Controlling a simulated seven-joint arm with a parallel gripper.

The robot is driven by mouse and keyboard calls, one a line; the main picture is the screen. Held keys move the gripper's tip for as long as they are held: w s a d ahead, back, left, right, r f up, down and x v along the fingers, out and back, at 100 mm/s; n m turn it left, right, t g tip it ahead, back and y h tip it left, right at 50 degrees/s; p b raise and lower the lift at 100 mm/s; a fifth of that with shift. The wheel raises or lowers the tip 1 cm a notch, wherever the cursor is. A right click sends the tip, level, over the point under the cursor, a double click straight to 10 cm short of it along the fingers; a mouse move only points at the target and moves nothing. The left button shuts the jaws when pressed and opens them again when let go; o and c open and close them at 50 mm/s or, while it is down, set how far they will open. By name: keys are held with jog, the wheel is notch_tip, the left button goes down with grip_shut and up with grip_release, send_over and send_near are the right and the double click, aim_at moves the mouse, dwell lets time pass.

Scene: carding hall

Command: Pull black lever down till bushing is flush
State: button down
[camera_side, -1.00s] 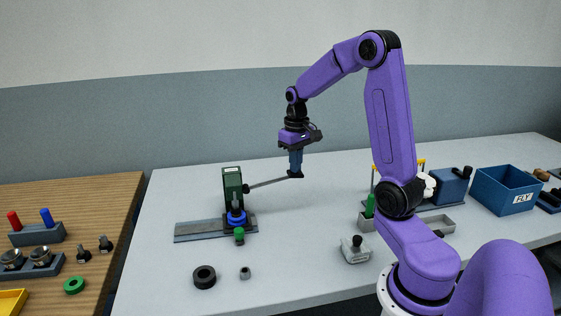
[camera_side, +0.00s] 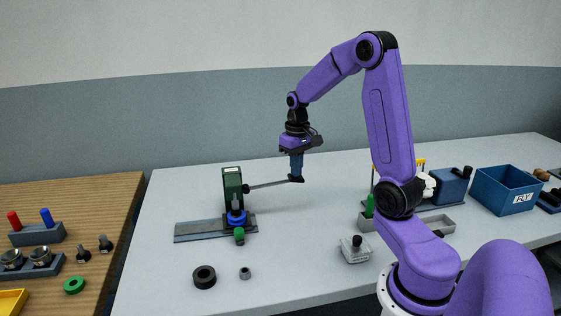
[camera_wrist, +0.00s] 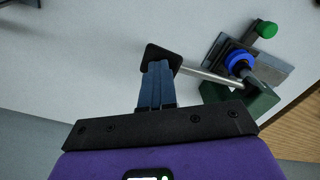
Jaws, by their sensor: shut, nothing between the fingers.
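A dark green press (camera_side: 232,186) stands on a grey base at the left of the table. Its lever is a grey rod (camera_side: 266,185) that reaches right to a black end (camera_side: 296,178), tilted slightly up toward that end. My gripper (camera_side: 296,174) is shut, fingers pointing down, its tips at the top of the black end. In the wrist view the shut fingers (camera_wrist: 158,80) meet the black end (camera_wrist: 163,54). A blue ring (camera_side: 236,217) sits under the press ram; it also shows in the wrist view (camera_wrist: 238,63). Whether a bushing is flush there cannot be told.
A green knob (camera_side: 239,234) sticks out in front of the press. A black ring (camera_side: 204,277) and small grey nut (camera_side: 245,273) lie in front. A blue bin (camera_side: 506,190) and grey tray stand right. The table around the lever is clear.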

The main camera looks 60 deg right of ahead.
jog(key=shift+a+f, duration=0.1)
jog(key=shift+f, duration=0.5)
dwell(0.3)
notch_tip(320, 180, up, 11)
jog(key=shift+r, duration=0.15)
dwell(1.5)
jog(key=s+a+f+n, duration=0.2)
jog(key=s+a+n, duration=0.15)
jog(key=a, duration=0.65)
jog(key=s+a+f+n, duration=0.1)
jog(key=s+a+n, duration=0.25)
jog(key=a, duration=0.65)
jog(key=s+a+f+n, duration=0.2)
jog(key=s+a+n, duration=0.1)
jog(key=s, duration=0.5)
jog(key=s+a+f+n, duration=0.2)
jog(key=s+n, duration=0.3)
jog(key=s, duration=0.3)
jog(key=shift+s+a+f+n, duration=0.3)
jog(key=shift+s+a, duration=0.05)
jog(key=shift+a, duration=0.1)
